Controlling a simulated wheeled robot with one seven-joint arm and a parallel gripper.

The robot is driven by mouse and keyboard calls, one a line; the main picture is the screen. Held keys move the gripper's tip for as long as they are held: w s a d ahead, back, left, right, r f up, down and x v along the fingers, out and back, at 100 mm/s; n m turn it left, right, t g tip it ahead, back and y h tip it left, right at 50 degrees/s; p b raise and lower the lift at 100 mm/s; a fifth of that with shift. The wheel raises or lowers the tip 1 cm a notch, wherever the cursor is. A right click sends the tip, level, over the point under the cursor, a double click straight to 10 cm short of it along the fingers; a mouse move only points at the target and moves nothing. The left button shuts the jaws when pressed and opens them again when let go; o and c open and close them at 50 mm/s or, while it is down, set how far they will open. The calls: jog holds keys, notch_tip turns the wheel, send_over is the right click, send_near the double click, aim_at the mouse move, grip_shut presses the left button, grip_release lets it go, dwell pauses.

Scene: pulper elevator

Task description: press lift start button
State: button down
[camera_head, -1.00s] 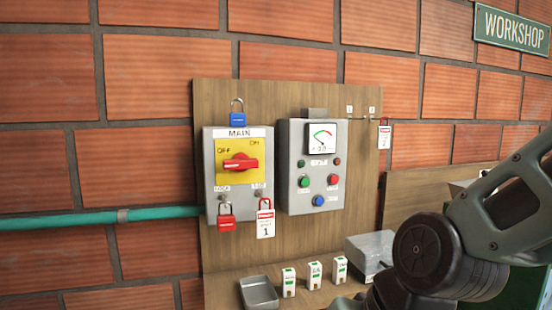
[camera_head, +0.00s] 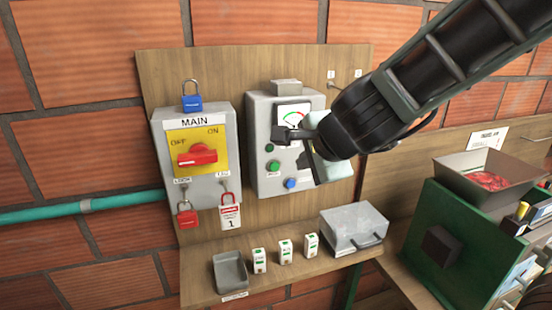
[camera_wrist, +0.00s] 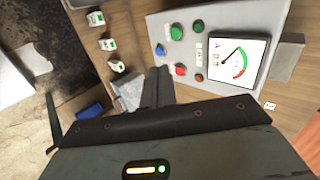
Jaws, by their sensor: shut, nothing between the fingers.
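The grey control box (camera_head: 262,110) with a dial gauge (camera_head: 291,115) is mounted on the wooden board. A larger green button (camera_head: 274,167), a small green lamp (camera_head: 269,148) and a blue button (camera_head: 290,184) show on its face. In the wrist view, the green button (camera_wrist: 176,33) and a red button (camera_wrist: 180,69) show; my gripper hides the red one in the head view. My gripper (camera_head: 278,134) is shut and empty, in front of the box near the gauge's lower left. In the wrist view its fingers (camera_wrist: 159,82) lie below and left of the red button. Contact cannot be told.
A grey MAIN switch box (camera_head: 160,140) with a red handle stands left, with blue (camera_head: 191,103) and red (camera_head: 187,219) padlocks. The shelf below holds a tray (camera_head: 230,272), several small white blocks and a metal box (camera_head: 353,230). A green machine (camera_head: 470,240) stands right.

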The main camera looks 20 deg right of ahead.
jog(key=shift+s+a, duration=0.1)
jog(key=shift+f, duration=0.15)
jog(key=b, duration=0.5)
send_near(275, 171)
jog(key=s+f+x, duration=0.1)
jog(key=x, duration=0.4)
jog(key=shift+w+r+p, duration=0.2)
jog(key=shift+w+p, duration=0.2)
jog(key=shift+w, duration=0.4)
